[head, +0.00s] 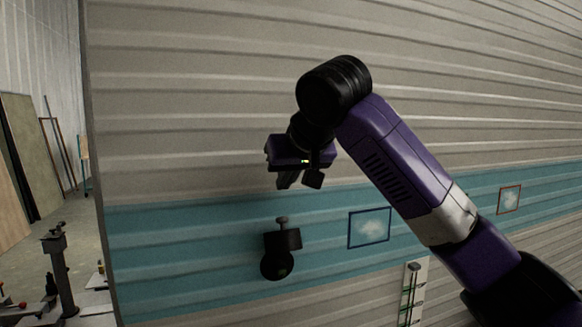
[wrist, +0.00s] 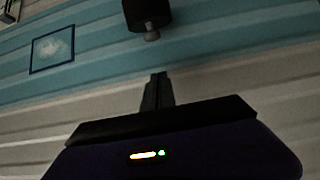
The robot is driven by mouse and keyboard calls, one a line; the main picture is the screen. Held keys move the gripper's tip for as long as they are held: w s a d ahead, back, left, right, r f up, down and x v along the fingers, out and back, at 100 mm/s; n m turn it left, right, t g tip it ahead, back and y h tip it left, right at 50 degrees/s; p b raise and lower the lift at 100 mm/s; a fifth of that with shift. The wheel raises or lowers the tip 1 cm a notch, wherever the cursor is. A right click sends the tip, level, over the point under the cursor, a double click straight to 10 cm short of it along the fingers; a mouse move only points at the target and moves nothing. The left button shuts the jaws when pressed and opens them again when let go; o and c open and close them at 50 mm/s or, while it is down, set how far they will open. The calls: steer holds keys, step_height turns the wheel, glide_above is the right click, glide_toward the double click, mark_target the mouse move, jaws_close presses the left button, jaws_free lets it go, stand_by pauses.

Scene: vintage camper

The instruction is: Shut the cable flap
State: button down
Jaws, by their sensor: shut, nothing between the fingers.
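A black fitting (head: 281,248) is mounted on the teal band of the camper wall, with a small knob on top, a boxy middle and a round dark part below. It looks most like the cable flap, but it is too dark to tell how far open it stands. Its boxy part and knob also show at the top of the wrist view (wrist: 147,14). My gripper (head: 287,182) is above the fitting in the head view, apart from it. Its fingers are together and empty in the wrist view (wrist: 157,88).
A blue-framed panel (head: 370,229) is on the wall right of the fitting. A smaller orange-framed panel (head: 509,199) is farther right. A white strip with green marks (head: 413,292) stands low on the wall. A dark post (head: 62,275) and workshop clutter are at the left, beyond the wall's edge.

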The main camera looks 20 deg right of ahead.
mark_target(285, 222)
steer(key=x, duration=0.3)
steer(key=shift+p, duration=0.3)
steer(key=shift+s+d+f, duration=0.1)
steer(key=shift+s+f, duration=0.15)
steer(key=shift+f, duration=0.3)
steer(key=shift+s+f, duration=0.2)
steer(key=shift+f, duration=0.3)
steer(key=shift+s+f, duration=0.35)
steer(key=shift+f, duration=0.45)
steer(key=shift+f, duration=0.15)
